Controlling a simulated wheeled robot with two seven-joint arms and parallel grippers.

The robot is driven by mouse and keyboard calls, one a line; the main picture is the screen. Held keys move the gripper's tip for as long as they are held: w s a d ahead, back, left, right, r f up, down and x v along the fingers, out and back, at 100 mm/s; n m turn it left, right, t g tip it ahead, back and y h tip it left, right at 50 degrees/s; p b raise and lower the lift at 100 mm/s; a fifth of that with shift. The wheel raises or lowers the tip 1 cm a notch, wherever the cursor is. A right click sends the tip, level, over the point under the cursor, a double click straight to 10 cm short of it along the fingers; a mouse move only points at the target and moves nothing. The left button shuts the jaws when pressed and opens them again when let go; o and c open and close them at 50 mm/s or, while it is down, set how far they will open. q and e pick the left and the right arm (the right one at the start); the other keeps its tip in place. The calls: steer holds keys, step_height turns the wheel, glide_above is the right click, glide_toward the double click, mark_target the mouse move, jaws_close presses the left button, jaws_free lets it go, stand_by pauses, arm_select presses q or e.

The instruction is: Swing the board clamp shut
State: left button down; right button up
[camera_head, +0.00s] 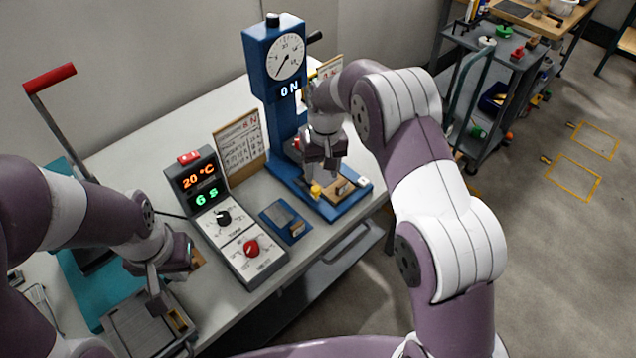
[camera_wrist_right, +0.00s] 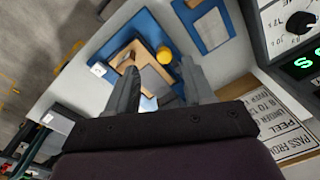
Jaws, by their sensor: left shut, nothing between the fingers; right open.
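The blue press base (camera_head: 356,201) bears a wooden board piece (camera_head: 345,188) with a grey part on it. A yellow knob (camera_head: 315,190) sits beside the board; it looks like the clamp's handle, but the clamp's joint is hidden. In the right wrist view the yellow knob (camera_wrist_right: 164,55) lies beside the grey part, beyond my open fingers. My right gripper (camera_head: 322,172) is open above the base, pointing down near the knob, apparently apart from it. My left gripper (camera_head: 155,296) is shut and empty, low over a grey tray at the left.
The blue press column (camera_head: 285,118) with its dial stands behind. A red-handled lever (camera_head: 49,78) rises at the far left.

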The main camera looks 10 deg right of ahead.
mark_target(316, 188)
steer(key=f, duration=0.2)
steer(key=w+a+f, duration=0.1)
steer(key=f, duration=0.1)
steer(key=w+f, duration=0.1)
steer(key=f, duration=0.2)
steer(key=shift+w+a+p, duration=0.15)
steer(key=shift+a+p, duration=0.15)
steer(key=shift+p, duration=0.05)
steer(key=shift+s+d+f, duration=0.3)
steer(key=shift+d+f, duration=0.05)
steer(key=shift+f, duration=0.05)
steer(key=shift+s, duration=0.2)
steer(key=shift+w+a, duration=0.1)
steer(key=shift+w, duration=0.1)
steer(key=shift+w+f, duration=0.1)
steer(key=shift+f, duration=0.05)
steer(key=c, duration=0.6)
jaws_close()
arm_select(q)
steer(key=shift+w+a+r, duration=0.15)
steer(key=shift+w+a, duration=0.05)
steer(key=shift+w, duration=0.3)
steer(key=shift+w+a+r, duration=0.15)
steer(key=shift+w, duration=0.35)
